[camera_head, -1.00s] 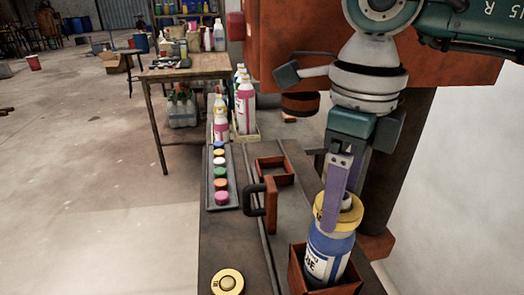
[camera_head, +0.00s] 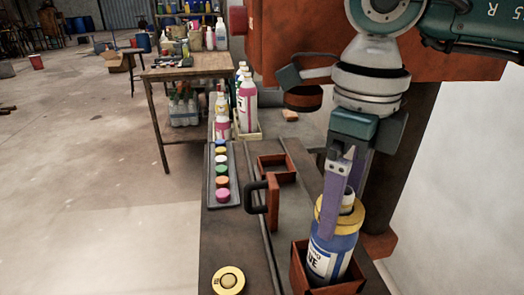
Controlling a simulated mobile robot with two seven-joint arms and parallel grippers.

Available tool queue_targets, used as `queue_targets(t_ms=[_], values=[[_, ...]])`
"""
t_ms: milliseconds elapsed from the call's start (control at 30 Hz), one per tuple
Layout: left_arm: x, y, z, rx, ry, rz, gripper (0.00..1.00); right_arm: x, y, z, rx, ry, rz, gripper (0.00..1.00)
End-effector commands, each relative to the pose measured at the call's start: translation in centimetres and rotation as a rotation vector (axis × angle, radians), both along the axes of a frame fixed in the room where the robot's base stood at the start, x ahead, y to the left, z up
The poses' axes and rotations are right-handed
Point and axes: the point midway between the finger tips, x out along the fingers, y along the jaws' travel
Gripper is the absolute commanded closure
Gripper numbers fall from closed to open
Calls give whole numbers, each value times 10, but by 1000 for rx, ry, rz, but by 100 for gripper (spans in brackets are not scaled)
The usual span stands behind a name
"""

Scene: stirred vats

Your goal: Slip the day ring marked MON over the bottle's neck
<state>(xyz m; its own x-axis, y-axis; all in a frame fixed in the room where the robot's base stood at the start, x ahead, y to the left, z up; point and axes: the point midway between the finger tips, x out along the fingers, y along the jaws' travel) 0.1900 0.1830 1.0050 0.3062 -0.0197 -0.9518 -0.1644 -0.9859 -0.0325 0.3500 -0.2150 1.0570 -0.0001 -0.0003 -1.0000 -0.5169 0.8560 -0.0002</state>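A white and blue bottle (camera_head: 331,257) with a partly visible label stands in a small red-brown open box (camera_head: 298,272) at the front right. A yellow ring (camera_head: 350,217) is around its neck, at the shoulder, with the pale neck top (camera_head: 347,200) showing above. My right gripper (camera_head: 341,203) points down at the ring. One finger crosses the ring's near left side, the other is largely behind the neck. Its grip on the ring is unclear. The ring's marking is not readable. Another yellow ring-like piece (camera_head: 228,281) lies at the front. My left gripper is not in view.
A dark tray (camera_head: 209,192) holds several coloured caps. A red-brown bracket with a black handle (camera_head: 258,200) and another small open box (camera_head: 275,163) are on the bench (camera_head: 222,237). Bottles (camera_head: 248,100) stand behind. The bench's front left is mostly clear.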

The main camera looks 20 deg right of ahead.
Motion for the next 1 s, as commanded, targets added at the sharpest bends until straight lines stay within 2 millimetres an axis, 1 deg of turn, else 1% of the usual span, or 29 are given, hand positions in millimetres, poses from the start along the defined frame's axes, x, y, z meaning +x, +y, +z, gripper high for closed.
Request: queue_targets(t_ms=[167, 267, 367, 600, 700, 833, 1000], values=[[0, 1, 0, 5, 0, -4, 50, 0, 0, 0, 0, 0, 0, 0], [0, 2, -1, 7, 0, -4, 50, 0, 0, 3, 1, -2, 0, 0], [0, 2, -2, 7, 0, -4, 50, 1, 0, 15, 0, -4, 1, 0], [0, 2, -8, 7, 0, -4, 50, 1, 0, 64, 0, -6, 0, 0], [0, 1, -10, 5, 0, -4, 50, 1, 0, 81, 1, -5, 0, 0], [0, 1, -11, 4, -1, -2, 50, 0, 0, 95, 0, -2, 1, 0], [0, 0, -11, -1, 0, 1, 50, 0, 0, 100, 0, 0, 1, 0]])
